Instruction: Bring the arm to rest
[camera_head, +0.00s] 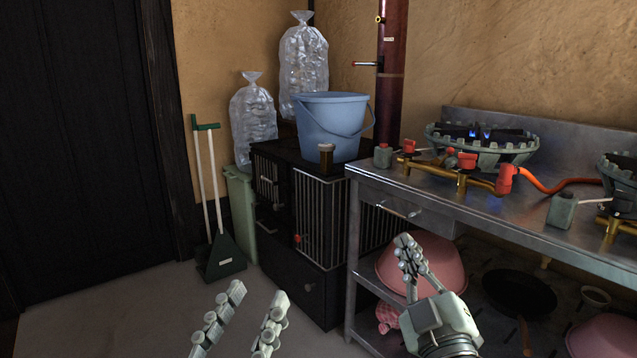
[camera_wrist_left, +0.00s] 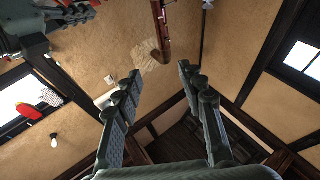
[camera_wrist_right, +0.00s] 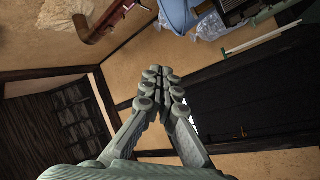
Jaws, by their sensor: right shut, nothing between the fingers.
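My left gripper (camera_head: 242,322) shows at the bottom of the head view, in front of the bare floor. Its two fingers stand apart with nothing between them; they also show apart in the left wrist view (camera_wrist_left: 158,90). My right gripper (camera_head: 408,262) is in front of the steel table's left part. Its fingers are together and hold nothing; the right wrist view also shows the fingertips meeting (camera_wrist_right: 163,82). Neither gripper visibly touches anything.
A steel table (camera_head: 440,194) with gas burners (camera_head: 482,145) stands at right, pink bowls (camera_head: 378,268) below. A dustpan (camera_head: 222,256) stands left. The floor at lower left is clear.

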